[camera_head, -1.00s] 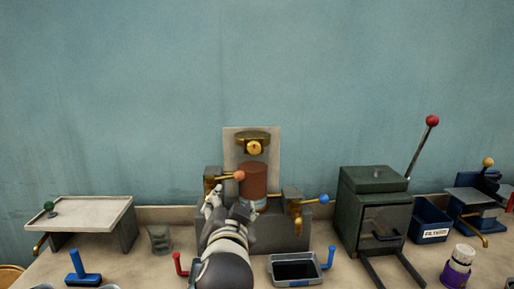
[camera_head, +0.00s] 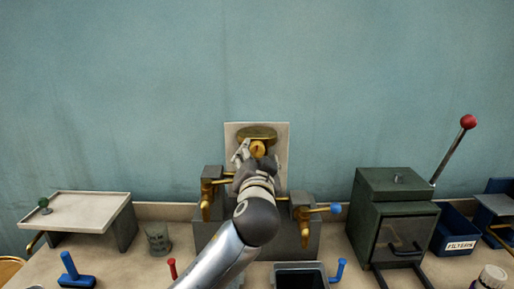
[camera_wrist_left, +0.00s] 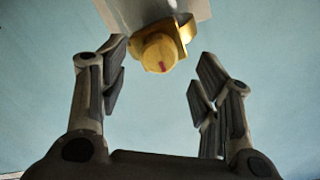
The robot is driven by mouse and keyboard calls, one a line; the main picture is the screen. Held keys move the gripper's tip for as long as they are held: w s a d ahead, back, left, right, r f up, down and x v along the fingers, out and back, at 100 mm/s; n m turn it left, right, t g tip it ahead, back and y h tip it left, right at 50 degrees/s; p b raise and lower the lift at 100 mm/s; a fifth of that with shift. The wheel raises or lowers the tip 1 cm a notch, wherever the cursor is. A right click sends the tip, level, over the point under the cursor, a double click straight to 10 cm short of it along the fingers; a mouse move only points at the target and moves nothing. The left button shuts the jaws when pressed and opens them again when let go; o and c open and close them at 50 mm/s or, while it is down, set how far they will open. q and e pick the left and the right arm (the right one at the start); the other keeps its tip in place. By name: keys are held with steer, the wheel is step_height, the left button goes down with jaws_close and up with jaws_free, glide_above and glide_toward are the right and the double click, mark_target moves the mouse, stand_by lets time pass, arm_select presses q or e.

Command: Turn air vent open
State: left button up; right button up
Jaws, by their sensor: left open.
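The air vent is a yellow brass knob (camera_head: 257,148) on a pale upright plate (camera_head: 276,130) at the back of the bench. In the left wrist view the knob (camera_wrist_left: 159,54) has a small red mark on its face, and its brass body is behind it. My left gripper (camera_head: 245,152) is raised in front of the plate, right by the knob. In the left wrist view my left gripper (camera_wrist_left: 160,80) is open, with the knob ahead between its two fingers and no visible contact. My arm hides the middle of the apparatus. My right gripper is not in view.
A dark green box (camera_head: 396,185) with a red-knobbed lever stands right. A tray stand (camera_head: 75,212) is at left.

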mark_target(257, 152)
arm_select(q)
steer(key=w, duration=0.3)
steer(key=shift+w+p, duration=0.15)
steer(key=shift+p, duration=0.2)
steer(key=shift+w, duration=0.35)
steer(key=shift+c, duration=0.9)
steer(key=c, duration=0.9)
steer(key=shift+o, duration=0.2)
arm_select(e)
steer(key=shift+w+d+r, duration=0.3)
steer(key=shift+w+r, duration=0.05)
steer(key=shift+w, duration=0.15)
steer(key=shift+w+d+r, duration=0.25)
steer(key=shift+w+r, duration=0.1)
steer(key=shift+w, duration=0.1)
